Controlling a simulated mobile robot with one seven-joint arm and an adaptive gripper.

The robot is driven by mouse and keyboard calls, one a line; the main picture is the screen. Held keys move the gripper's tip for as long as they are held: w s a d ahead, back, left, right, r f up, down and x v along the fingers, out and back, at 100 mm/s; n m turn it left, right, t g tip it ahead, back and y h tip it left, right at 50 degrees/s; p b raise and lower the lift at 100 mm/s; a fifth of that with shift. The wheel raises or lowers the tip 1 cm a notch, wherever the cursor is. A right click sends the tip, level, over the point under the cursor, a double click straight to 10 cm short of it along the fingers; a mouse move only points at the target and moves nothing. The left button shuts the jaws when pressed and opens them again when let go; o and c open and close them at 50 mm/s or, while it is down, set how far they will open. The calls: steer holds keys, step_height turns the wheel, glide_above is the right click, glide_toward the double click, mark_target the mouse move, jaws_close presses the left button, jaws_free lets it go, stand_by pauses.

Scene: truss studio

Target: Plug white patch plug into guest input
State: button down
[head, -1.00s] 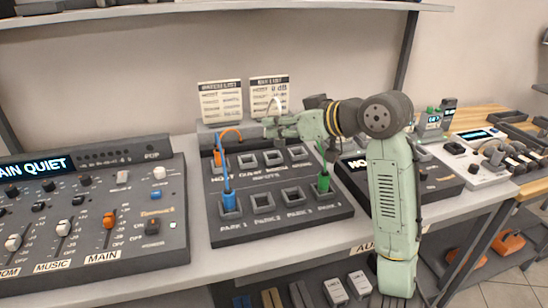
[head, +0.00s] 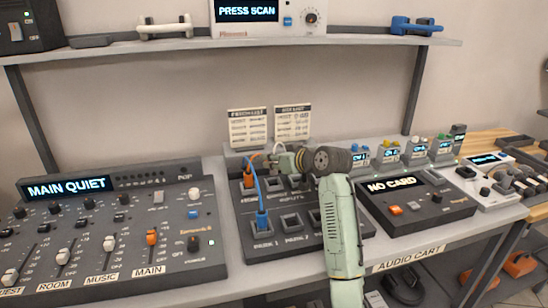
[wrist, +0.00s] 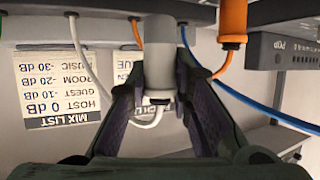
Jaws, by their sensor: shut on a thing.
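My gripper (head: 279,160) is shut on the white patch plug (wrist: 158,62), which stands upright between the fingers in the wrist view. Its white cable (head: 281,127) loops up behind the gripper in the head view. The dark patch panel (head: 245,236) lies below, with a back row of inputs and a front row of park sockets. Whether the white plug touches a socket cannot be told.
The orange plug also shows in the wrist view (wrist: 232,22). A blue plug (head: 261,220) stands in the front-left park socket, its cable rising close to the gripper. The mixer (head: 110,235) is left, the card unit (head: 415,200) right. Two cards (head: 250,127) stand behind.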

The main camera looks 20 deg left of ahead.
mark_target(276, 173)
steer(key=shift+f+b, duration=0.9)
steer(key=shift+f, duration=0.7)
steer(key=shift+f, duration=0.7)
stand_by(0.5)
steer(key=c, duration=1.7)
jaws_free()
steer(key=shift+s, duration=0.1)
steer(key=shift+p+v, duration=1.05)
steer(key=shift+v, duration=4.45)
steer(key=shift+a, duration=0.15)
